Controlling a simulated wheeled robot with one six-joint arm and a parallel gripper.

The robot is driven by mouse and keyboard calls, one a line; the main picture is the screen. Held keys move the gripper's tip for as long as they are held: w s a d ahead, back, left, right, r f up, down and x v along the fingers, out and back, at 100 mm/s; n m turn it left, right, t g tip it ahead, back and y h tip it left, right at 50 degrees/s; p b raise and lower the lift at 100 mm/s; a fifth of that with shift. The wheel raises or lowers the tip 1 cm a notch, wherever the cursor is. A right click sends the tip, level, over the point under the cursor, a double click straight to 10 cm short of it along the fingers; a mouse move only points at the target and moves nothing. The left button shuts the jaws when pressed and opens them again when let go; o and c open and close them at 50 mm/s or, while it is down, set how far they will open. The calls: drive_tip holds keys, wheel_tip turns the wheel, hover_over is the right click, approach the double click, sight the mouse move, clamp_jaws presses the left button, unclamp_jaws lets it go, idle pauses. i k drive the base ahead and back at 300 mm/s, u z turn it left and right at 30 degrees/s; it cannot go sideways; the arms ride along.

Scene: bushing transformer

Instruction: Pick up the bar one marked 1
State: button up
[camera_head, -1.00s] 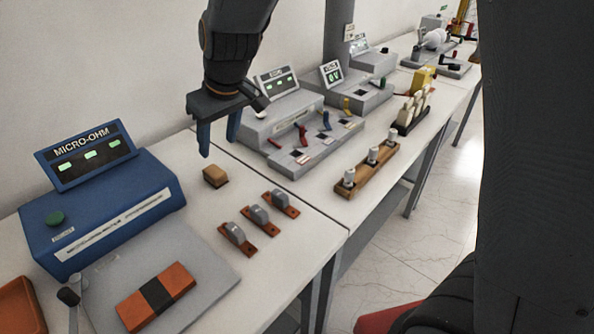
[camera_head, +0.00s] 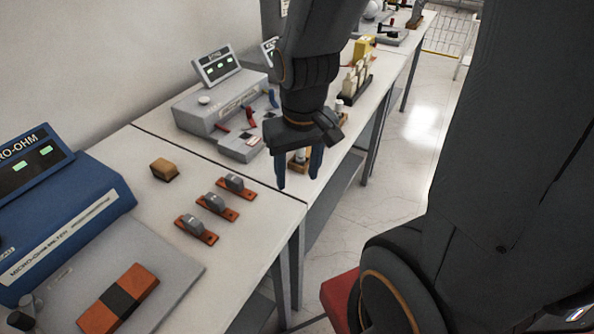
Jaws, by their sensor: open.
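Three copper-coloured bars with grey grips lie in a slanting row on the white bench: a front bar (camera_head: 196,229), a middle bar (camera_head: 217,207) and a back bar (camera_head: 238,187). Their markings are too small to read, so I cannot tell which one is marked 1. My gripper (camera_head: 298,179) points down with its two blue fingers apart and nothing between them. It appears to the right of the back bar in the picture, touching no bar, in front of a wooden rack that it partly hides.
A blue micro-ohm meter (camera_head: 75,225) stands at the left, with an orange and black block (camera_head: 118,299) on a grey plate before it. A small tan block (camera_head: 164,169) lies behind the bars. A grey console (camera_head: 215,107) stands farther back. The bench's right edge is close to the bars.

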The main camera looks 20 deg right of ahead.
sight(188, 223)
drive_tip(key=z, duration=0.05)
drive_tip(key=k, duration=0.95)
drive_tip(key=u, duration=0.65)
drive_tip(key=i, duration=0.5)
drive_tip(key=z, duration=1)
